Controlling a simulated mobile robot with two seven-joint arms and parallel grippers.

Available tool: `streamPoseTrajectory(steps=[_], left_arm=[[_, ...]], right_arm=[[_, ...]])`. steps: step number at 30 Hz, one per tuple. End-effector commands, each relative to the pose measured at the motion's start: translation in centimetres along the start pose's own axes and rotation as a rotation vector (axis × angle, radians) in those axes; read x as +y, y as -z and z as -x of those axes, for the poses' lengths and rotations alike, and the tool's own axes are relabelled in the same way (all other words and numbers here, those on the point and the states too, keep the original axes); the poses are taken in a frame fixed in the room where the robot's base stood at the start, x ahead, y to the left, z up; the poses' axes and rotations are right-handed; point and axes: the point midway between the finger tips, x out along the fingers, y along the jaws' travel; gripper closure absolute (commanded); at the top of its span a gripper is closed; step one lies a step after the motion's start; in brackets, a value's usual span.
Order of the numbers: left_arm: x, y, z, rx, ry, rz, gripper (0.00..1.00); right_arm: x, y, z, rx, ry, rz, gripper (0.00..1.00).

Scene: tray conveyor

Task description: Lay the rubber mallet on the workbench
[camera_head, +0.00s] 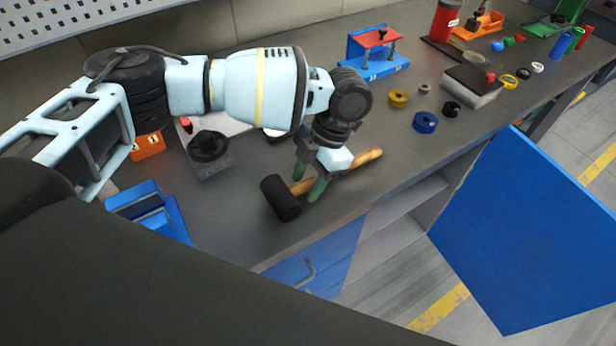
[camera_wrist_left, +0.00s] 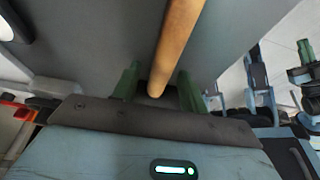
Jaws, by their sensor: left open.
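The rubber mallet has a black head (camera_head: 281,198) and a light wooden handle (camera_head: 361,161). It lies on the grey workbench (camera_head: 237,222) near the front edge, head to the left and handle running right. My left gripper (camera_head: 306,184) is over the handle close to the head, its green fingertips low and apart. In the left wrist view the handle (camera_wrist_left: 176,45) runs between the two open green fingers (camera_wrist_left: 158,84), with gaps beside it. The head is hidden in that view.
A blue fixture (camera_head: 150,210) and a grey block with a black knob (camera_head: 209,153) stand left of the mallet. Rings, including a blue one (camera_head: 425,122), lie to the right. A blue cabinet door (camera_head: 530,235) hangs open below the bench. Bare bench surrounds the head.

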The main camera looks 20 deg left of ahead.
Motion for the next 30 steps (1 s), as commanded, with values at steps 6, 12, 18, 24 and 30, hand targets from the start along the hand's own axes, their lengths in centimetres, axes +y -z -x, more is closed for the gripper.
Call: streamPoseTrajectory(steps=[6, 12, 18, 24, 30], left_arm=[[0.0, 0.0, 0.7, -0.002, -0.001, 0.000, 0.57], [-0.1, -0.1, 3.8, -0.002, 0.000, -0.001, 0.57], [-0.1, -0.1, 7.8, -0.002, 0.001, -0.002, 0.57], [0.0, 0.0, 11.0, -0.002, -0.002, 0.000, 0.57], [0.0, 0.1, 12.2, 0.000, -0.001, -0.001, 0.57]], right_arm=[[0.0, -0.1, 0.0, -0.002, 0.000, -0.001, 1.00], [-0.1, -0.9, -0.2, -0.015, 0.002, -0.005, 1.00], [-0.2, -1.7, -0.4, -0.029, 0.003, -0.008, 1.00], [-0.3, -1.9, -0.5, -0.032, 0.004, -0.009, 1.00], [-0.3, -1.5, -0.4, -0.024, 0.004, -0.008, 1.00]])
